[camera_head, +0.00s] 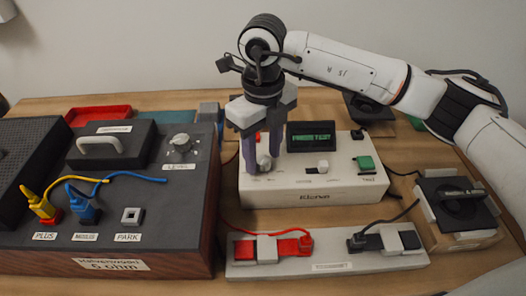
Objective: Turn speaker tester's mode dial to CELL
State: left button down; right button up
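The speaker tester (312,198) is a pale box on the wooden table, with a dark display (311,136) showing green text. A light round knob (264,163) is on its top at the left, and a second pale control (322,167) is near the middle. The small labels are too blurred to read, so I cannot tell which control is the mode dial or where it points. My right gripper (262,160) points down over the left knob. Its two purple fingers are apart, one on each side of the knob, with a gap visible. My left gripper is not in view.
A large dark speaker unit (110,225) with a handle, level knob and plugs fills the left. A grey strip (330,258) with red and black clips lies in front of the tester. A dark device (455,200) on a wooden base stands at right. A green button (365,163) is on the tester.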

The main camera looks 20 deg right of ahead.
aim_at(263, 159)
notch_tip(263, 159, up, 10)
jog(key=shift+r, duration=0.15)
dwell(0.4)
dwell(0.3)
